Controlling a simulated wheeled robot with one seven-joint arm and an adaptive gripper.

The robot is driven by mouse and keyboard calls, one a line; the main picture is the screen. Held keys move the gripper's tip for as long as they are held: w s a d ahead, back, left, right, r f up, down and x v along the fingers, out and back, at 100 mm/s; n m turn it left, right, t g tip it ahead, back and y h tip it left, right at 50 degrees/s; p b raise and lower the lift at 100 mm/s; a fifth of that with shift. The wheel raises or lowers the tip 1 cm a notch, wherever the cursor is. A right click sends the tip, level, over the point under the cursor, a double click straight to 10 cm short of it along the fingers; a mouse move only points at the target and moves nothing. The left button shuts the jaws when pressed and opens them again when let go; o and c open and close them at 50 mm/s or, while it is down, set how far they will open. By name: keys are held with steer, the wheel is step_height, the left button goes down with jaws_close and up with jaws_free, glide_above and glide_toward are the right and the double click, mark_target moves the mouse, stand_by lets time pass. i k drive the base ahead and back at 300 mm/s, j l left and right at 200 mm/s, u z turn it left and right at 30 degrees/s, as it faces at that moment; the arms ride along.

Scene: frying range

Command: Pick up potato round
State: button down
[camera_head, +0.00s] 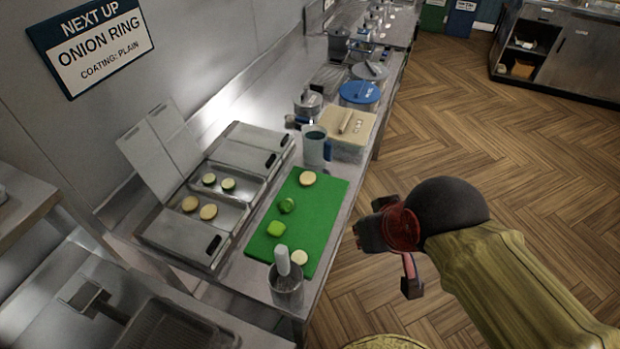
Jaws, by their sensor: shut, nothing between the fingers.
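Two pale tan rounds that look like potato lie on the green cutting board (328,204). One potato round (307,178) is near the far edge, and a paler round (299,257) is near the front edge. Two more tan rounds (208,212) sit in the near open bin of the steel counter unit. My gripper (388,260) is over the floor to the right of the board, apart from every round. It is shut and empty. The fingertips are partly turned away from view.
Green pieces (276,229) lie mid-board. Open lids (160,148) stand up at left. The floor (500,170) at right is clear.

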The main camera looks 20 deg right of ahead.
mark_target(307, 178)
steer(key=i+l, duration=0.7)
steer(key=i+l+u, duration=0.05)
steer(key=l, duration=0.05)
